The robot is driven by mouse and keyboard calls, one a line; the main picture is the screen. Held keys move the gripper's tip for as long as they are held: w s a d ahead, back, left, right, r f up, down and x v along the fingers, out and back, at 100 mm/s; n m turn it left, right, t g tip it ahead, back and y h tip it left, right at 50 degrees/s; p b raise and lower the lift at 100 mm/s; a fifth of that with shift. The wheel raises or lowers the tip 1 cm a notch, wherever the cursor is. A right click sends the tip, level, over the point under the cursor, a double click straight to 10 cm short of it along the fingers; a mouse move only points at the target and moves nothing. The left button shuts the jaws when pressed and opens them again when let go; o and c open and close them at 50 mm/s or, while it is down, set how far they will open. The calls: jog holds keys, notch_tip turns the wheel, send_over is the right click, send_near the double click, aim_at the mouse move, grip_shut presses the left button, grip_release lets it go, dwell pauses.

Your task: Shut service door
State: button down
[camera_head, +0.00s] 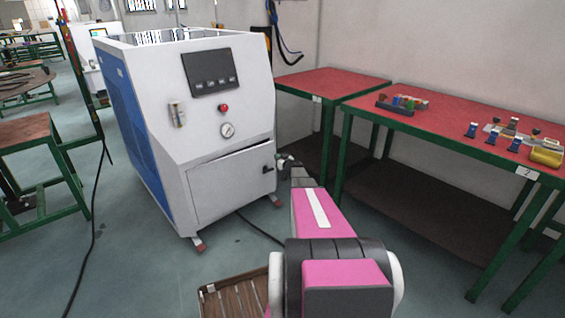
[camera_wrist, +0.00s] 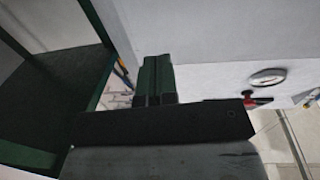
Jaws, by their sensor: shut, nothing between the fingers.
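The service door (camera_head: 232,186) is the pale panel low on the front of the white and blue generator cabinet (camera_head: 232,75). It looks slightly ajar, with a thin dark gap along its top edge. A black latch (camera_head: 267,169) sits near its right edge. My gripper (camera_head: 284,161) is just right of the door's latch side; whether it touches the door is unclear. In the wrist view, its dark green fingers (camera_wrist: 155,80) are together and empty, beside a pale panel surface. A round gauge (camera_wrist: 268,77) and a red part show to their right.
Red-topped green tables (camera_head: 325,82) stand close to the right of the cabinet, with small parts on the nearer one (camera_head: 455,115). A brown slatted item (camera_head: 232,297) lies on the floor in front. Cables cross the floor. Open floor lies left of the cabinet's front.

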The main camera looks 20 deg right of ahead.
aim_at(270, 151)
jog(key=x, duration=0.6)
